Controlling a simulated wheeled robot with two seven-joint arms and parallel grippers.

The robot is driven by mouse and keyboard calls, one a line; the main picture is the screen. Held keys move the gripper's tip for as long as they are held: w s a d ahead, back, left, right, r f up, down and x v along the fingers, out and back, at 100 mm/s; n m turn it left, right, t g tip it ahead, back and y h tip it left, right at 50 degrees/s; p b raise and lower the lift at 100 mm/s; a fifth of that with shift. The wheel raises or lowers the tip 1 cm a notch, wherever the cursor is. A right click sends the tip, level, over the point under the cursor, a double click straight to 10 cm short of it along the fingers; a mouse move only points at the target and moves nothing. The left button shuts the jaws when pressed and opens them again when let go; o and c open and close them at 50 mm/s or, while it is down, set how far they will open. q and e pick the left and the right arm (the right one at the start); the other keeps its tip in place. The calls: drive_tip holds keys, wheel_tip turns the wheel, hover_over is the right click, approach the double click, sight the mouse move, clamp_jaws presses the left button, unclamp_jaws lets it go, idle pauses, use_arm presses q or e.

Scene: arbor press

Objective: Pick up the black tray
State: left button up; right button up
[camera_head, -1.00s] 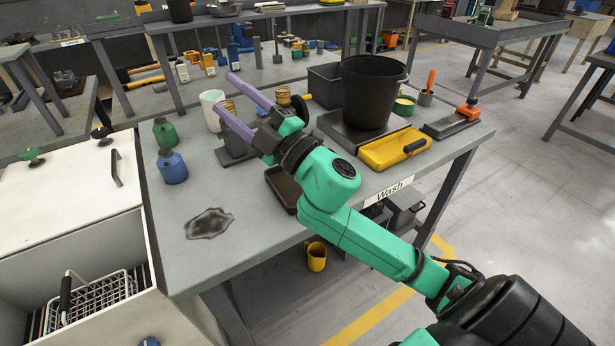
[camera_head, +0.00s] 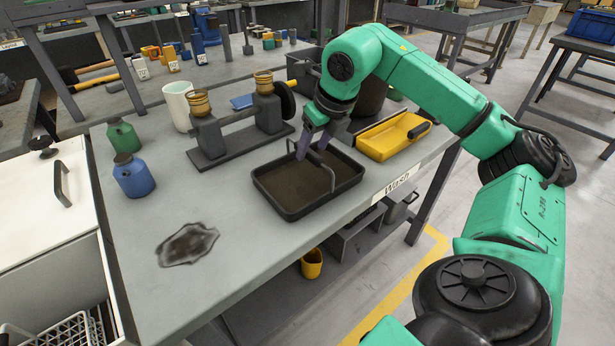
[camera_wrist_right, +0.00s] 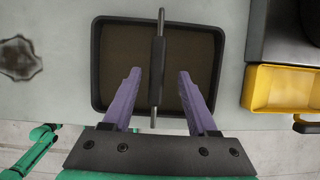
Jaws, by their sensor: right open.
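The black tray (camera_head: 283,205) is a shallow rectangular tray with a brown inside and an arched bar handle (camera_head: 322,168) across its middle. It lies flat on the grey table near the front edge. My right gripper (camera_head: 311,150), with purple fingers, points down over the tray at its handle. In the right wrist view the gripper (camera_wrist_right: 155,85) is open, one finger on each side of the handle (camera_wrist_right: 157,60), with gaps to it. The tray (camera_wrist_right: 110,65) fills the middle of that view. My left gripper is not in view.
A yellow tray (camera_head: 385,139) and a black bucket (camera_head: 372,95) stand right of the black tray. A dark stand (camera_head: 235,143) with a roller is behind it. Green (camera_head: 123,136) and blue (camera_head: 133,177) bottles stand left.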

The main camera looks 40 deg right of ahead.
hover_over(305, 178)
wheel_tip(305, 178, down, 6)
drive_tip(key=shift+d+r+p, duration=0.1)
drive_tip(key=shift+p, duration=0.3)
clamp_jaws()
drive_tip(key=shift+r, duration=0.1)
idle(0.9)
